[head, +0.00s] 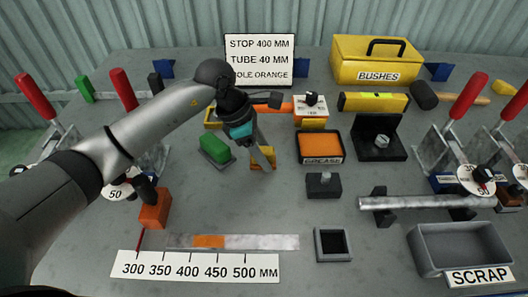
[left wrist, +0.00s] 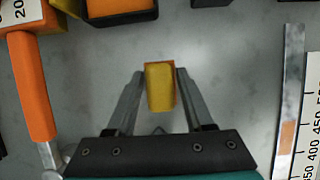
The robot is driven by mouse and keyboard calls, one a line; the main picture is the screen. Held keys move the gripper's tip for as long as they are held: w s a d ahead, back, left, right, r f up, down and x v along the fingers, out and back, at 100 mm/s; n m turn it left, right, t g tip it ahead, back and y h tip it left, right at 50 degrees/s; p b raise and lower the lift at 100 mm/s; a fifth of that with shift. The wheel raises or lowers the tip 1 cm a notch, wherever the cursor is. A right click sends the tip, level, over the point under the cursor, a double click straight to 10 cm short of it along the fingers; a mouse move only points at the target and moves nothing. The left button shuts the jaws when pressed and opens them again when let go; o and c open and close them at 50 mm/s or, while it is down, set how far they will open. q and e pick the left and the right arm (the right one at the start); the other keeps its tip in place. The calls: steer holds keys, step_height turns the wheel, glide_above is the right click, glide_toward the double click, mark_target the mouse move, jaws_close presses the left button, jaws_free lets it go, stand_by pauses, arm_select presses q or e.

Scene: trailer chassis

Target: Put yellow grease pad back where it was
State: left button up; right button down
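The yellow grease pad (head: 263,158) is a small yellow block with an orange edge, low over the table or on it; I cannot tell which. My left gripper (head: 262,160) comes down on it from above. In the left wrist view the pad (left wrist: 160,88) lies between the two fingertips, which close in along both its sides. A green pad (head: 215,149) on a grey base stands just left of my left gripper. The orange-filled grease tray (head: 321,160) stands to the right. My right gripper is not in view.
A grey block (head: 323,186) and square grey container (head: 333,245) stand nearer the front. An orange-handled tool (left wrist: 34,90) lies behind the gripper. The scale strip (head: 200,266) and a metal bar (head: 232,242) lie in front. The scrap bin (head: 462,240) is front right.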

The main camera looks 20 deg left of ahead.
arm_select(q)
steer(key=o, duration=0.4)
steer(key=shift+c, duration=0.2)
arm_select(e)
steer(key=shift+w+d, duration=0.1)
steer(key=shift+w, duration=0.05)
arm_select(q)
steer(key=shift+r, duration=0.1)
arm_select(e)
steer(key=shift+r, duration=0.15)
arm_select(q)
steer(key=shift+r, duration=0.3)
steer(key=p+v, duration=0.2)
steer(key=v, duration=0.9)
steer(key=shift+a+r+p, duration=0.2)
steer(key=shift+r+p, duration=0.05)
steer(key=shift+p, duration=0.1)
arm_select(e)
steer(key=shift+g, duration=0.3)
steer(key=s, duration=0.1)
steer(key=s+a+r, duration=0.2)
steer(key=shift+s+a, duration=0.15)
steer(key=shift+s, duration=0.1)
arm_select(q)
steer(key=shift+s, duration=0.1)
